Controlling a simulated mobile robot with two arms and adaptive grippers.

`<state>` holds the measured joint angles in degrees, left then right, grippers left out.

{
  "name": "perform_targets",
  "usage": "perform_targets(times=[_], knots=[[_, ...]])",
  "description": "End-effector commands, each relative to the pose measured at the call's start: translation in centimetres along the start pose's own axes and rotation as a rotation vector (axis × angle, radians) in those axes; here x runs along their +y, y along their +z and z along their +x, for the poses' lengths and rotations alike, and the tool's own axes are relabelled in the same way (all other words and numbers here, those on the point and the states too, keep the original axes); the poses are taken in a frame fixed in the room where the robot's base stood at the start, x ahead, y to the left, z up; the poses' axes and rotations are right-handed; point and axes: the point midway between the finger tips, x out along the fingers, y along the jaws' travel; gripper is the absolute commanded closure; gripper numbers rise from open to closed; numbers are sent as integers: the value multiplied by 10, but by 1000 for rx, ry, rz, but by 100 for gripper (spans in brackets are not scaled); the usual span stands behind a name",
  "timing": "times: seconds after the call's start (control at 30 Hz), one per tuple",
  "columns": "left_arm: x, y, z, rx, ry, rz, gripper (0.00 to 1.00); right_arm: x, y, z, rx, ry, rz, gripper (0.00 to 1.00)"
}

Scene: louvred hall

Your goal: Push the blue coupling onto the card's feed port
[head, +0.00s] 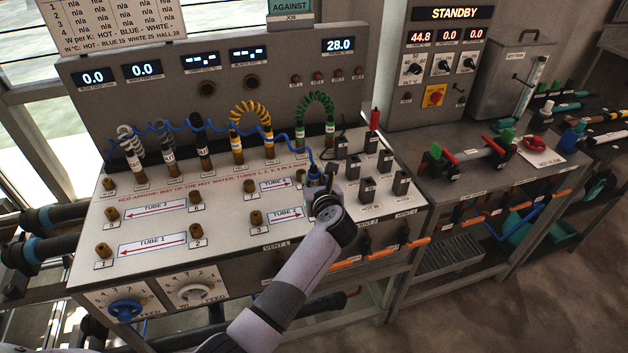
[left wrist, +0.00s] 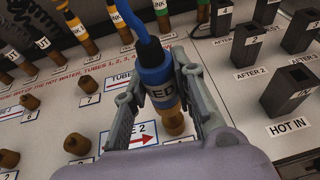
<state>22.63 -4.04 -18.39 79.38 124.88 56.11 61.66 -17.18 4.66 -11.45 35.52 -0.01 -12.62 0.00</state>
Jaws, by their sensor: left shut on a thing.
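The blue coupling (left wrist: 155,73), with a label ending in "ED" and a blue hose at its top, is upright between the fingers of my left gripper (left wrist: 166,108), which is shut on it. A brass piece (left wrist: 174,122) shows directly below the coupling, at the right end of the TUBE 2 label; I cannot tell whether the coupling is seated on it or just above. In the head view the coupling (head: 312,171) is at the tip of my left gripper (head: 317,186). The card (head: 110,22) hangs at top left, partly cut off. My right gripper is out of view.
Bare brass ports (head: 103,250) stand on the left of the panel. Black square sockets (head: 368,188) stand close to the right of my gripper. Several couplings (head: 203,148) and coiled hoses (head: 250,112) line the back. The blue hose (head: 270,141) runs leftwards behind.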

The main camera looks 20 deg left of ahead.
Motion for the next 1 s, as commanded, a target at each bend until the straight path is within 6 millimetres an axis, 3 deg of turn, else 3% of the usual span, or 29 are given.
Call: perform_targets(times=[0.47,1.0], knots=[[0,-3,1,0,0,1,100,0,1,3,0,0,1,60],[0,-21,7,0,0,0,100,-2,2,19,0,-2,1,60]])
